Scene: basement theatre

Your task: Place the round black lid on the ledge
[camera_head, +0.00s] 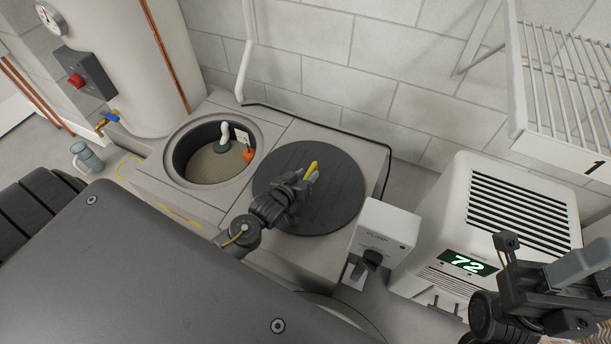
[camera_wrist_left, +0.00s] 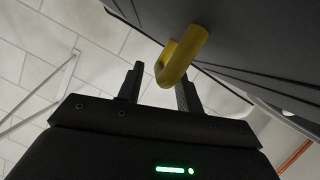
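The round black lid (camera_head: 335,205) lies flat over the pale ledge (camera_head: 296,133), to the right of the open round pit (camera_head: 208,170). I see no gap under it. A yellow handle (camera_head: 312,169) stands on the lid; it also shows as a hook in the left wrist view (camera_wrist_left: 190,48). My left gripper (camera_head: 302,180) is over the lid at the handle. In the left wrist view its two fingers (camera_wrist_left: 160,82) are apart, with the handle's bend at the tips between them. My right gripper (camera_head: 578,265) is at the lower right, away from the lid; its opening is unclear.
The pit holds a white pipe (camera_head: 225,136) and an orange float (camera_head: 249,155). A grey pump box (camera_head: 384,233) stands right of the lid, then a white dehumidifier (camera_head: 520,205) reading 72. A wire shelf (camera_head: 570,90) is above. A tank (camera_head: 115,60) stands at left.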

